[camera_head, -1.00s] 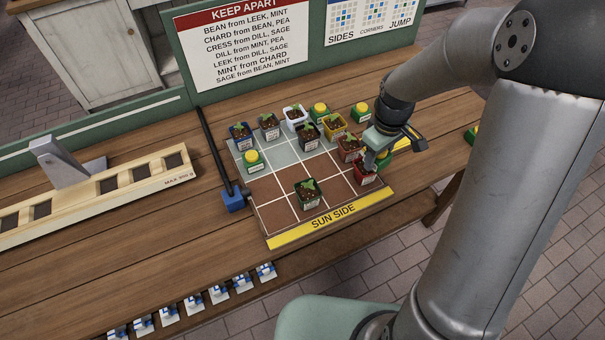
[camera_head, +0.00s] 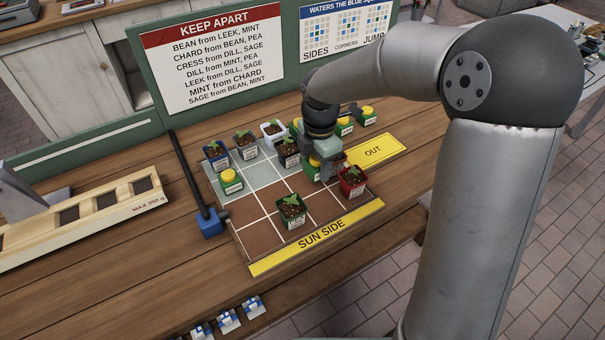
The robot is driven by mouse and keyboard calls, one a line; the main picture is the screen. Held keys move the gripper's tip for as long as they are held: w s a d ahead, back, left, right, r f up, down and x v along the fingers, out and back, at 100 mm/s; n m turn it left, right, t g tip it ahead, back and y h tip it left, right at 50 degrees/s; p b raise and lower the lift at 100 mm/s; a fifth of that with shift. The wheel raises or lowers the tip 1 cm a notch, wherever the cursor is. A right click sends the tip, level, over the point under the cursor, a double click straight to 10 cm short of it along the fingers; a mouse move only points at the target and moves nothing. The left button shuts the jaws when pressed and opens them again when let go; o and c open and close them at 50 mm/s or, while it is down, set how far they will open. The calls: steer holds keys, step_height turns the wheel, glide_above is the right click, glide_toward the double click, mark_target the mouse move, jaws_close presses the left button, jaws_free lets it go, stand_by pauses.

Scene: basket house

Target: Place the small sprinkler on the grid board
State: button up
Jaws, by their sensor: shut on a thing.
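The grid board (camera_head: 262,232) lies on the table, with pale squares at the back and brown squares toward the yellow SUN SIDE strip. My gripper (camera_head: 320,173) is over its right-middle part, shut on a small green sprinkler with a yellow top (camera_head: 313,162), which it partly hides. I cannot tell whether the held sprinkler touches the board. Another yellow-topped sprinkler (camera_head: 230,181) stands on the board's left side. A dark green pot (camera_head: 291,210) stands on a front square and a red pot (camera_head: 352,182) to the right of my gripper.
Several potted seedlings, including a blue one (camera_head: 216,155) and a white one (camera_head: 272,132), stand at the board's back. More sprinklers (camera_head: 367,116) stand behind. A yellow OUT strip (camera_head: 373,152) lies right. A blue block with a dark rod (camera_head: 209,222) borders the left side.

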glide_above(304, 183)
step_height(304, 183, down, 6)
steer(key=shift+d, duration=0.1)
steer(key=shift+f, duration=1.6)
steer(key=shift+f, duration=0.15)
steer(key=o, duration=1.1)
steer(key=shift+c, duration=0.2)
